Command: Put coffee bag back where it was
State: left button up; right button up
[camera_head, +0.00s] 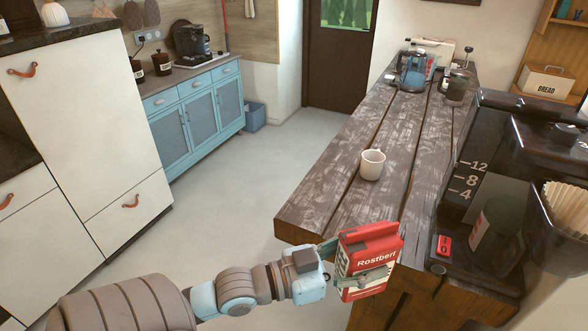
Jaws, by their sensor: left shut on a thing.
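A red and white coffee bag (370,247) with "Rostberi"-like lettering is upright at the near end of the wooden counter (330,190). My left gripper (356,262) is shut on the bag, with one finger across its front and the other at its back. The bag overlaps the counter's near edge in the camera_head view. I cannot tell whether it touches the counter. My right gripper is not in view.
A white mug (372,164) stands on the counter beyond the bag. A dark coffee machine (490,190) with a paper filter (566,207) stands at the right. A glass kettle (412,70) and a dark canister (457,87) are at the far end. Bare floor lies left of the counter.

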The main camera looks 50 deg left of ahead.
pick_arm(q)
jog(key=w+a+r+n+t+y+b, duration=0.1)
jog(key=w+a+r+n+y+b, duration=0.15)
jog(key=w+a, duration=0.35)
jog(key=w+a+r+n+t+y+b, duration=0.1)
jog(key=w+a+y, duration=0.25)
jog(key=w, duration=0.45)
jog(key=w+a+r+n+y+b, duration=0.1)
jog(key=w+a+r+n+y, duration=0.2)
jog(key=a+r, duration=0.35)
jog(key=w+a+r+n+y+b, duration=0.1)
jog(key=a+r+n+y, duration=0.2)
jog(key=a+r+y, duration=0.35)
jog(key=shift+g+h, duration=0.5)
jog(key=shift+h, duration=0.05)
jog(key=f+b, duration=0.1)
jog(key=f, duration=0.5)
jog(key=f+b, duration=0.2)
jog(key=f, duration=0.5)
jog(key=f+b, duration=0.1)
jog(key=f, duration=0.5)
jog(key=shift+s+a+f, duration=0.1)
jog(key=shift+a+f, duration=0.3)
jog(key=shift+r, duration=0.1)
jog(key=o, duration=1.3)
jog(key=shift+o, duration=0.2)
